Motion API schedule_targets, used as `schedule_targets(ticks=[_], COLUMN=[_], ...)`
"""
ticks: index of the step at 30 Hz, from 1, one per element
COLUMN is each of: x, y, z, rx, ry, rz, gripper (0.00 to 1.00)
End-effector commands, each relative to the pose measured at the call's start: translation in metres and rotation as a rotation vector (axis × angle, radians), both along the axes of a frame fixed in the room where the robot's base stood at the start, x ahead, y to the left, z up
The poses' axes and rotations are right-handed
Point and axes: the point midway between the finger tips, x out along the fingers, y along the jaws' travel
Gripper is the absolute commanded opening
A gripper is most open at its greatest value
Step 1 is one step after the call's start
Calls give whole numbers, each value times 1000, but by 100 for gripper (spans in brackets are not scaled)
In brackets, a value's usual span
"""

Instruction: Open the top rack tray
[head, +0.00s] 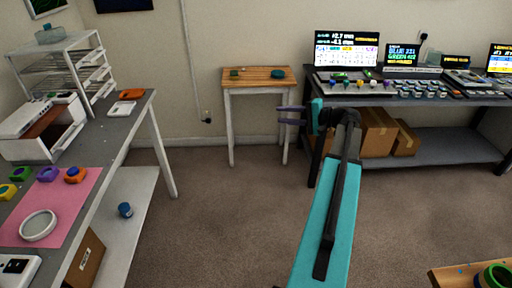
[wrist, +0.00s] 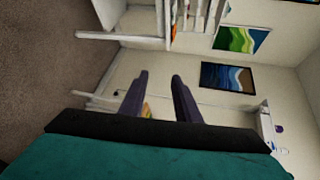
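The white rack (head: 70,62) stands on the grey bench at the left of the head view. It holds several trays one above another. The top tray (head: 92,58) sits just under the rack's top panel and looks pushed in, though it is small in view. My gripper (head: 280,115) is far to the right of the rack, in mid-air over the floor, with its fingers pointing left. In the wrist view my gripper (wrist: 158,74) shows two dark fingers apart with nothing between them. White uprights at the top of that tilted view cannot be identified surely.
The grey bench (head: 118,125) at left carries a white machine (head: 42,130) and a pink mat (head: 75,195). A small wooden table (head: 258,86) stands behind my gripper. A long desk with screens is at right. Open carpet lies between bench and arm.

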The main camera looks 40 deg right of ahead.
Motion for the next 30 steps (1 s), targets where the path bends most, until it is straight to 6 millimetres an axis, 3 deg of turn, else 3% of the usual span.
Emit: schedule_targets(ticks=[1, 6, 12, 16, 30], x=[-12, -50, -80, -85, -86], y=[-23, -69, -94, -97, -98], z=[24, 92, 137, 146, 145], rx=[-2, -3, -8, -9, -9], ry=[-41, -160, -238, -253, -251], rz=[-29, -94, -130, -136, -138], gripper=[30, 30, 30, 30, 30])
